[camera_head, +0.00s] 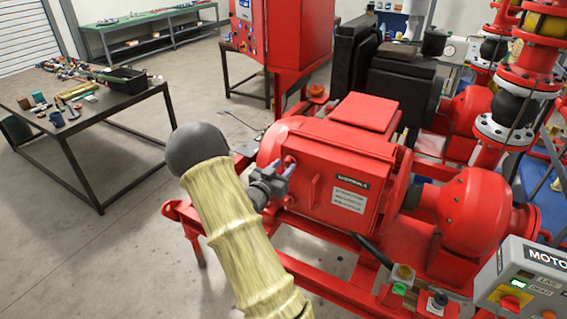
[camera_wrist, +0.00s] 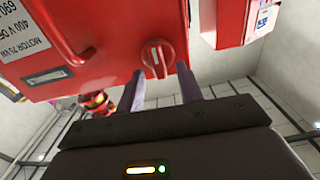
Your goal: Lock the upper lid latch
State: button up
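The red terminal box (camera_head: 345,165) on the motor has a shut-looking front lid with a handle (camera_head: 314,190) and a white label plate. In the wrist view, a round red latch knob (camera_wrist: 158,58) with a raised grip bar and a pale mark sits near the lid's edge. My gripper (camera_head: 287,172) is at the lid's left side. In the wrist view, my gripper (camera_wrist: 161,70) has its two grey fingers apart, one on each side of the knob. I cannot tell whether they touch it.
A red control cabinet (camera_head: 283,35) stands behind the motor. A dark worktable (camera_head: 100,108) with tools is at left. Red pump piping (camera_head: 530,70) and a motor control panel (camera_head: 525,285) are at right. Open floor lies at lower left.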

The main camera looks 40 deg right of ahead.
jog(key=shift+w+d, duration=0.15)
jog(key=shift+d, duration=0.25)
grip_shut()
